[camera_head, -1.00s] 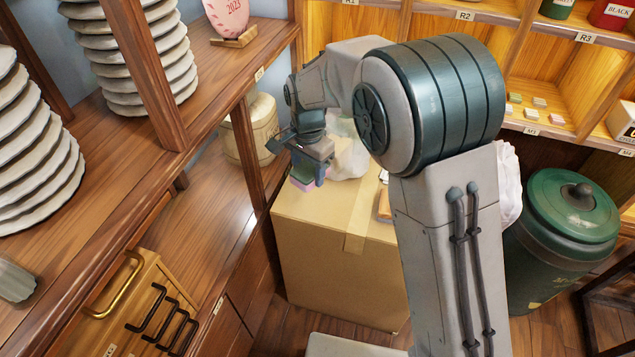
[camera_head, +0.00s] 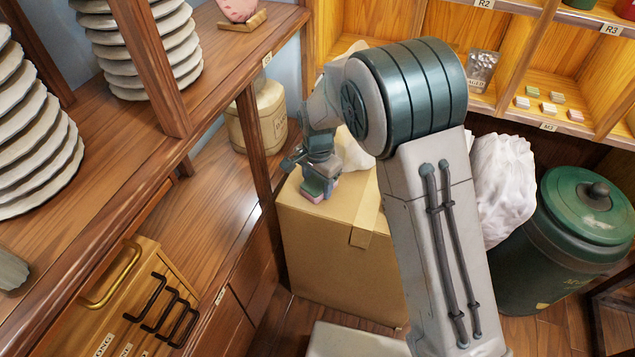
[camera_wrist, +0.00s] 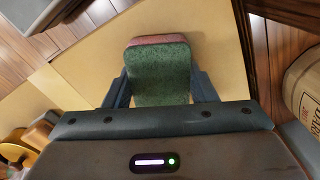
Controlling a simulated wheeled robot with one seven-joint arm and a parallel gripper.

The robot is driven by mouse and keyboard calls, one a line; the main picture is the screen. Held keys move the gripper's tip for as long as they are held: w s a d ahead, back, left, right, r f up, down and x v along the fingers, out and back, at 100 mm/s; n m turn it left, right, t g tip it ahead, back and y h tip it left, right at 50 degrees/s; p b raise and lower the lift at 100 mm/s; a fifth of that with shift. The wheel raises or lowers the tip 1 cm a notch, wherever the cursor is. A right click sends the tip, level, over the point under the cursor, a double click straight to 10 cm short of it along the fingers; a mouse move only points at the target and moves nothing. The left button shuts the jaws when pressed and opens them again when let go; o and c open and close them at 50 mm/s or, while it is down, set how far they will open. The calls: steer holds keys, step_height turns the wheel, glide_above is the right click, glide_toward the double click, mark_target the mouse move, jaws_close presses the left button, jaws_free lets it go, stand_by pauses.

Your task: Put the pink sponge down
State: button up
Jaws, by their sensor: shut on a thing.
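The sponge (camera_head: 313,192) has a pink body and a green scouring face. It is held at the top of the cardboard box (camera_head: 330,245), near the box's left front edge. In the wrist view the sponge (camera_wrist: 160,70) sits between the two fingers, green face toward the camera, with a pink edge at the far end. My gripper (camera_wrist: 157,88) is shut on it. In the head view my gripper (camera_head: 318,180) is partly hidden by its own wrist. I cannot tell whether the sponge touches the box top (camera_wrist: 90,65).
A beige canister (camera_head: 262,118) stands behind the box at left. A crumpled white bag (camera_head: 503,185) and a green lidded bin (camera_head: 580,225) are at right. Wooden shelving with stacked plates (camera_head: 150,50) borders the left.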

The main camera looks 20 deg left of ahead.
mark_target(318, 182)
steer(key=shift+f, duration=0.15)
steer(key=o, duration=1)
step_height(318, 182, up, 12)
steer(key=p, duration=0.1)
steer(key=shift+r+p, duration=0.25)
steer(key=shift+p, duration=0.1)
